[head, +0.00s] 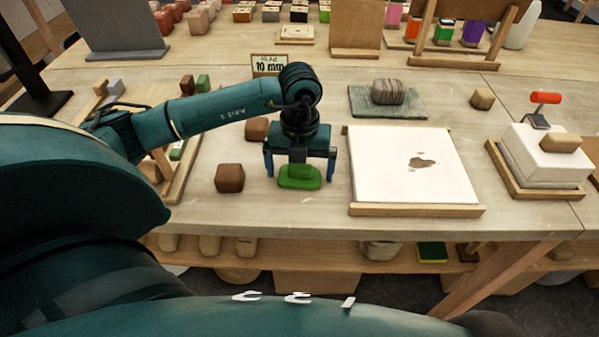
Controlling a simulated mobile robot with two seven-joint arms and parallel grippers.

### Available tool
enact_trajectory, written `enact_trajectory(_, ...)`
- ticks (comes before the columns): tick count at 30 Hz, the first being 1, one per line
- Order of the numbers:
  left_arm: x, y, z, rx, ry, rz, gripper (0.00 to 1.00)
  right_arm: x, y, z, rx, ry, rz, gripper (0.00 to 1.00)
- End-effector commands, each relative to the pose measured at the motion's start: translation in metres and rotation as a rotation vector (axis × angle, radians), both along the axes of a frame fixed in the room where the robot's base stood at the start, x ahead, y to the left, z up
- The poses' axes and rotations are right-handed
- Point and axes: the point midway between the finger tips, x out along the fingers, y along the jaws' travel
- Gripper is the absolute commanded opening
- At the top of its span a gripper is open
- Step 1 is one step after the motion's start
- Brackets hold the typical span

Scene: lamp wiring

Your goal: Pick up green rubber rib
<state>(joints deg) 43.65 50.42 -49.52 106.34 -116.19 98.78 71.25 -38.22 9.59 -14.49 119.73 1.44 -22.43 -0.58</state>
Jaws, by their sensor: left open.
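The green rubber rib (299,178) lies on the wooden table near its front edge. It looks like a flat green piece with a raised part on top. My left gripper (299,172) points down over the rib, with its two blue fingers apart on either side of it. Whether the fingers touch the rib I cannot tell. My right gripper is not in view.
Brown blocks (229,178) sit just left of the rib and behind it. A white board with a wooden ledge (416,209) lies close on the right. A green slab (418,103) bears a striped stone (388,91) farther back. A small sign (269,65) stands behind my arm.

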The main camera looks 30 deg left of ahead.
Motion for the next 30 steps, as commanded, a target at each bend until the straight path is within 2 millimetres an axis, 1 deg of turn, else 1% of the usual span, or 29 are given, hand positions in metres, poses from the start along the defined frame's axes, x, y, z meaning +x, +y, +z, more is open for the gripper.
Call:
enact_trajectory(2,0.000,0.000,0.000,0.000,0.000,0.000,0.99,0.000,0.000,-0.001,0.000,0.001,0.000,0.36)
enact_trajectory(17,0.000,0.000,0.001,0.000,0.000,0.000,0.59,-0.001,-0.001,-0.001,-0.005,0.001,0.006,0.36)
enact_trajectory(23,0.000,0.000,0.001,-0.001,0.000,0.000,0.58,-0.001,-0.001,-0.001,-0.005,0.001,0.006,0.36)
enact_trajectory(25,0.001,0.000,0.004,0.000,-0.001,0.000,0.58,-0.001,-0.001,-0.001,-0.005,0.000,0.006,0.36)
enact_trajectory(28,0.001,0.000,0.016,-0.001,-0.005,0.000,0.58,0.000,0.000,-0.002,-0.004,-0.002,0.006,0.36)
enact_trajectory(30,0.001,0.000,0.029,0.000,-0.006,-0.001,0.58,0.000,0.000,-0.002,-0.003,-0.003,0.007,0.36)
